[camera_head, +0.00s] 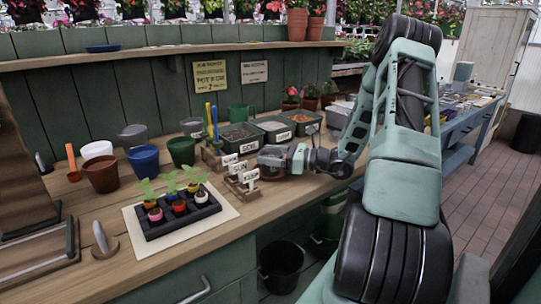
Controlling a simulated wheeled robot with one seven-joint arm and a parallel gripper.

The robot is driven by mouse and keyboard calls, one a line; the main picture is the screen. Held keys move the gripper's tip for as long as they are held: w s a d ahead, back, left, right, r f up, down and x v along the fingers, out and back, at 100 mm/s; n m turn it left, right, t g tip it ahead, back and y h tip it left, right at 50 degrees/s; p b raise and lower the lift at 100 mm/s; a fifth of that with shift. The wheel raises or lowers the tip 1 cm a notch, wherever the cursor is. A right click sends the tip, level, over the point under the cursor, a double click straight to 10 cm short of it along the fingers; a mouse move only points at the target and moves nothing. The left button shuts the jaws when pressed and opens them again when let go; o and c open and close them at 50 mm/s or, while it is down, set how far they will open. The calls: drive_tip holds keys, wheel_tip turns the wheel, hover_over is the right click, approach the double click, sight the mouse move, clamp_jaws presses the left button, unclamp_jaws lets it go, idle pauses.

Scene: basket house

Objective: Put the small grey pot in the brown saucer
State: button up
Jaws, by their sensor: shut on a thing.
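My gripper (288,157) reaches in from the right over the wooden bench. It is shut on a small grey pot (270,154), whose outline partly merges with the grey fingers. A brown saucer (270,174) shows just under and behind the gripper, mostly hidden by it and by the white labels in front. The pot is over or in the saucer; I cannot tell whether it touches it.
White name labels (248,177) stand close in front of the gripper. Green soil bins (276,130) stand behind it. A seedling tray (178,213) lies left. Coloured pots, including a blue one (143,160) and another grey one (132,135), stand further left.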

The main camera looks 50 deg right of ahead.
drive_tip(key=o, duration=1)
drive_tip(key=shift+f, duration=0.1)
drive_tip(key=shift+r, duration=0.25)
drive_tip(key=v, duration=1.2)
drive_tip(key=shift+d, duration=0.1)
